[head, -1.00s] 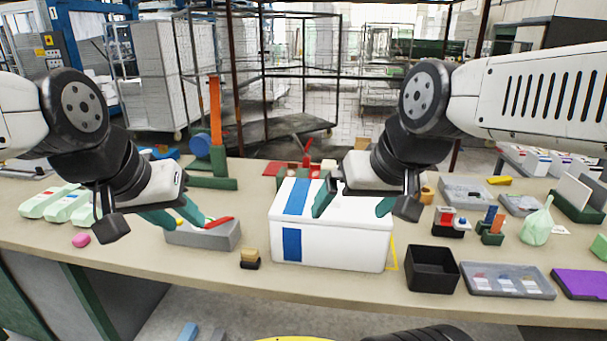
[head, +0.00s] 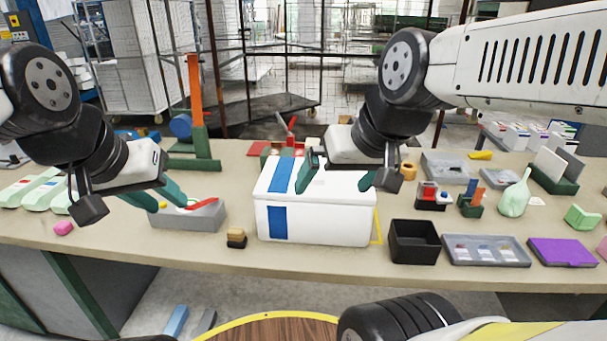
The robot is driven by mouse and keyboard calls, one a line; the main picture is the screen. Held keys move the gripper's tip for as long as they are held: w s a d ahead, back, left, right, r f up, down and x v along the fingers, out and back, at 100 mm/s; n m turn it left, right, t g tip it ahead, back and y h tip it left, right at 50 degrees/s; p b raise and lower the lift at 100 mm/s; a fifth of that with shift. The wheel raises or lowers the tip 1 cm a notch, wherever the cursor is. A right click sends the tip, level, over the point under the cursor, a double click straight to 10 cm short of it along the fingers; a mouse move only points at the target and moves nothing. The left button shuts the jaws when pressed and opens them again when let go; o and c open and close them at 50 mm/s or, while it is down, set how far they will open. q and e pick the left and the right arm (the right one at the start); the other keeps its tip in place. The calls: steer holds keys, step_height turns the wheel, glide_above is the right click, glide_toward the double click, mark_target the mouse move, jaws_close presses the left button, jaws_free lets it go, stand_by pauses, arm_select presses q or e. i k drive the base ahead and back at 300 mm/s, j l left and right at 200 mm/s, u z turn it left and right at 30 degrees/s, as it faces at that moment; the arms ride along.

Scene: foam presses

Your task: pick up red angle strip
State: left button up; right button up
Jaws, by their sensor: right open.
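A thin red strip (head: 205,205), probably the red angle strip, lies at the top of an open grey box (head: 190,217) on the left part of the bench. A small yellow piece shows beside it. My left gripper (head: 160,199) is at the left end of this box, its two green fingers apart, with nothing seen between them. The strip lies just right of its fingers. My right gripper (head: 340,180) is open over the lid of a white box with blue bands (head: 330,218). It appears empty.
A green stand with an orange upright (head: 196,95) rises behind the grey box. A small black-and-tan block (head: 236,238) lies between the boxes. A black bin (head: 414,242) and grey trays (head: 487,251) fill the right. The front bench edge is mostly clear.

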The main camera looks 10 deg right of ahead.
mark_target(298, 152)
steer(key=i+j+u, duration=0.1)
steer(key=u, duration=0.3)
steer(key=i+u, duration=0.4)
steer(key=k+j, duration=0.05)
steer(key=k, duration=0.05)
